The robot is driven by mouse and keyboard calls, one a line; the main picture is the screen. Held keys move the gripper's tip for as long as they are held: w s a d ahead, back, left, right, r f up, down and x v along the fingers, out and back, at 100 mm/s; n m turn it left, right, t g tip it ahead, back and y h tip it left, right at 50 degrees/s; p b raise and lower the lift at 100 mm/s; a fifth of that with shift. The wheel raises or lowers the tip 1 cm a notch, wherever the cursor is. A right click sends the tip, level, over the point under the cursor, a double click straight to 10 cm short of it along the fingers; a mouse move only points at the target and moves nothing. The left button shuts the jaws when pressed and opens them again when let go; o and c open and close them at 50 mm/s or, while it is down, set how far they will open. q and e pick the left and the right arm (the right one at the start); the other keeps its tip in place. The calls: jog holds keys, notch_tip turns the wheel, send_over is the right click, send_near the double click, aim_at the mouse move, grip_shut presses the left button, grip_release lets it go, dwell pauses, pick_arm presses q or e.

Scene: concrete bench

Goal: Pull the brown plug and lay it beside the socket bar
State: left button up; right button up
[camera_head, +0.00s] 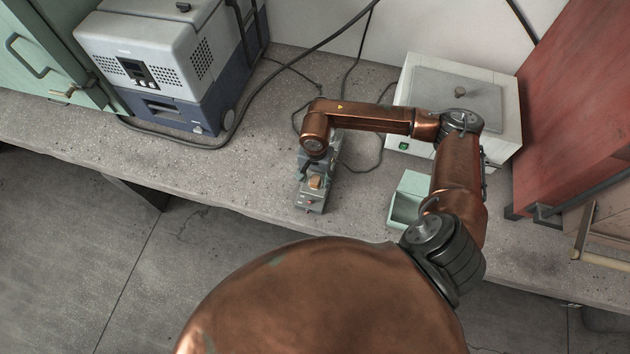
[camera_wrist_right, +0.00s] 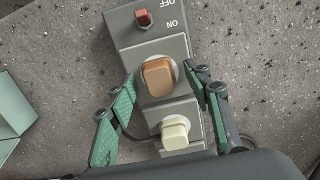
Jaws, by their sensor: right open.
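The grey socket bar (camera_head: 311,201) lies on the bench in the head view; it also fills the middle of the right wrist view (camera_wrist_right: 150,45). The brown plug (camera_wrist_right: 158,78) is seated in a socket of the bar, and it shows in the head view (camera_head: 315,182). My right gripper (camera_wrist_right: 160,80) is open, with its green-padded fingers on either side of the brown plug and a gap at each side. In the head view my right forearm and wrist hide part of the bar and most of the gripper. My left gripper is not in view.
A cream plug (camera_wrist_right: 175,132) sits in the bar beside the brown one, and a red switch (camera_wrist_right: 143,18) is at the other end. A pale green open box (camera_head: 407,205) and a white appliance (camera_head: 505,140) stand to the right. The bench (camera_head: 250,170) left of the bar is clear.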

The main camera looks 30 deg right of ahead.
aim_at(315, 179)
grip_shut()
dwell(0.6)
jog(key=shift+r, duration=0.2)
jog(key=shift+r+p, duration=1.45)
jog(key=shift+r, duration=1.4)
